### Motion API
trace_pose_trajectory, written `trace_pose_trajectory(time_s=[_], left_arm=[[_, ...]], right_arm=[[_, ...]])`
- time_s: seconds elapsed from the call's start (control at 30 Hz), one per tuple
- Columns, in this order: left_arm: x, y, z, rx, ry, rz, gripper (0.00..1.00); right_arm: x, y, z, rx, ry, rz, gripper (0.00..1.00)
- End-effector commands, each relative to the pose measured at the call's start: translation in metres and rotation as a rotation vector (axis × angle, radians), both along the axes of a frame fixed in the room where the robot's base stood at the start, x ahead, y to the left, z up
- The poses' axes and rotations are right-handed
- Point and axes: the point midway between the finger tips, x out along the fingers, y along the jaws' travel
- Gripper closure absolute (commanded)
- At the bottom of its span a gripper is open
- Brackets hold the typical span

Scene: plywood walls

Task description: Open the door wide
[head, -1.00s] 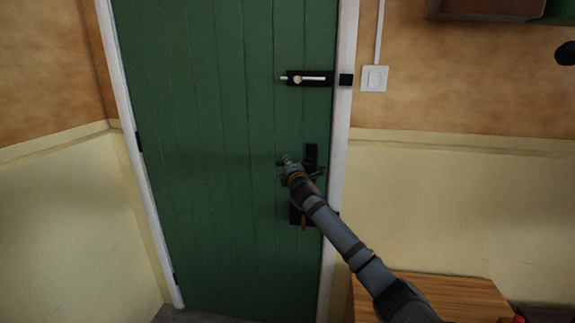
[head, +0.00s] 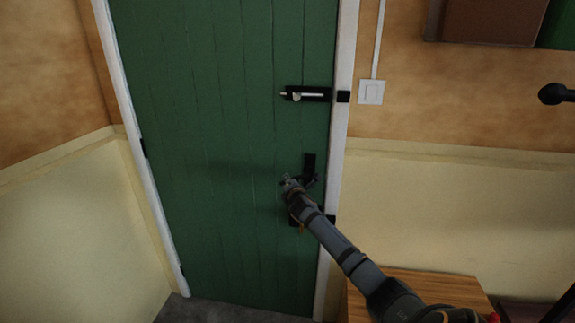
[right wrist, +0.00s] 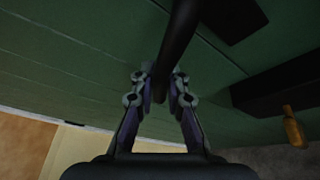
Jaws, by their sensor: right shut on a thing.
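The green plank door (head: 225,130) stands in its white frame and looks shut. A black lever handle (head: 311,179) sits near its right edge; it also shows as a dark bar in the right wrist view (right wrist: 178,45). My right gripper (head: 290,184) is at the lever, and in the right wrist view its fingers (right wrist: 160,85) are closed around the bar. A sliding bolt (head: 308,95) is higher up, its knob at the left end, apart from the black keeper (head: 343,97) on the frame. A brass key (right wrist: 292,127) sits in a black lock box (right wrist: 270,90). My left gripper is not in view.
Hinges show on the door's left side (head: 143,147). A light switch (head: 371,92) is on the wall to the right. A wooden-topped piece of furniture (head: 430,287) stands low right of the door. A wall cabinet (head: 485,20) hangs upper right.

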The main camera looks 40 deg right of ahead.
Motion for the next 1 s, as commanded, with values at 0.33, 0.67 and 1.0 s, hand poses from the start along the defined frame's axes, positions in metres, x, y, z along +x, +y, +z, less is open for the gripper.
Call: trace_pose_trajectory(time_s=[0.33, 0.67, 1.0], left_arm=[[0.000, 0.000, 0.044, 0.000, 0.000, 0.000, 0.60], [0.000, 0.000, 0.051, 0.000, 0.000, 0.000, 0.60], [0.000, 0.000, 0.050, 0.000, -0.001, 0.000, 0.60]], right_arm=[[-0.006, -0.005, -0.010, -0.116, 0.147, -0.001, 1.00], [-0.008, -0.006, -0.017, -0.151, 0.189, -0.001, 1.00], [-0.007, -0.007, -0.017, -0.151, 0.189, -0.001, 1.00]])
